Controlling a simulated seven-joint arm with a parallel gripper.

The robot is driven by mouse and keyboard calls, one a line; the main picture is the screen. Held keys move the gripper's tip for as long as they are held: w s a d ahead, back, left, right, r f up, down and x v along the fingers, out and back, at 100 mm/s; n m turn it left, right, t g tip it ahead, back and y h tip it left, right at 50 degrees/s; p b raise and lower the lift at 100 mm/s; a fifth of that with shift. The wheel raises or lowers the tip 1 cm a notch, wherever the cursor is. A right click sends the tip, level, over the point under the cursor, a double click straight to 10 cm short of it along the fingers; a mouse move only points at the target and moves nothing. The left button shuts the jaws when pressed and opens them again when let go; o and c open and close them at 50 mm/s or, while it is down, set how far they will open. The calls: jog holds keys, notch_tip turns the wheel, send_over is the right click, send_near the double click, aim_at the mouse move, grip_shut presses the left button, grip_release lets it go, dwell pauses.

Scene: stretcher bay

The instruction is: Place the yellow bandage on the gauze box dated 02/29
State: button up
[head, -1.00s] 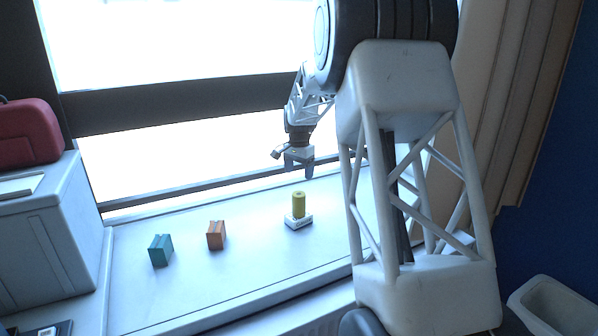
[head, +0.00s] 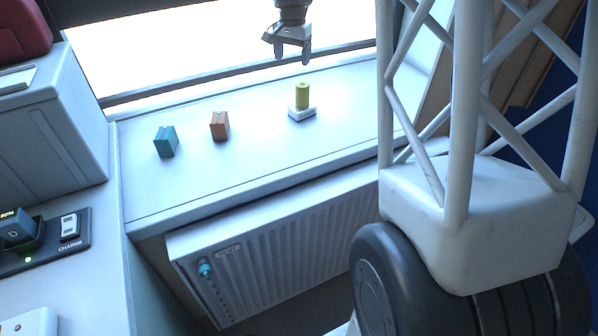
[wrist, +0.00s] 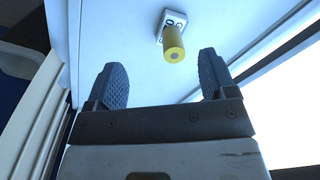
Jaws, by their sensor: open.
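The yellow bandage (head: 302,95) is a small upright roll. It stands on top of a small white box (head: 302,114) on the window sill; the wrist view shows both the bandage (wrist: 173,46) and the box (wrist: 170,18) beyond my fingertips. Dark marks show on the box, but I cannot read a date. A teal box (head: 166,141) and an orange box (head: 219,126) stand to its left, with no readable date. My gripper (head: 292,54) is open and empty, above the bandage and apart from it. Its two dark fingers (wrist: 160,68) are spread wide in the wrist view.
The pale sill (head: 260,155) is clear around the boxes. A window is behind it and a radiator (head: 280,255) below its front edge. A grey case (head: 50,125) with a red bag (head: 22,28) stands at left, above a charging panel (head: 45,245).

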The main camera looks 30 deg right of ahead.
jog(key=s+a+r+n+t, duration=0.1)
jog(key=s+a+r+n, duration=0.2)
jog(key=s+a, duration=0.55)
jog(key=s+a+r+n, duration=0.2)
jog(key=s+a, duration=0.2)
jog(key=s, duration=0.9)
jog(key=s+a+f+n, duration=0.2)
jog(key=s+a, duration=0.1)
jog(key=s, duration=0.8)
jog(key=s+a+f+n+t, duration=0.1)
jog(key=s+a+f+n, duration=0.2)
jog(key=s, duration=0.7)
jog(key=shift+s+a+f, duration=0.15)
jog(key=shift+s+a, duration=0.2)
jog(key=shift+s, duration=0.05)
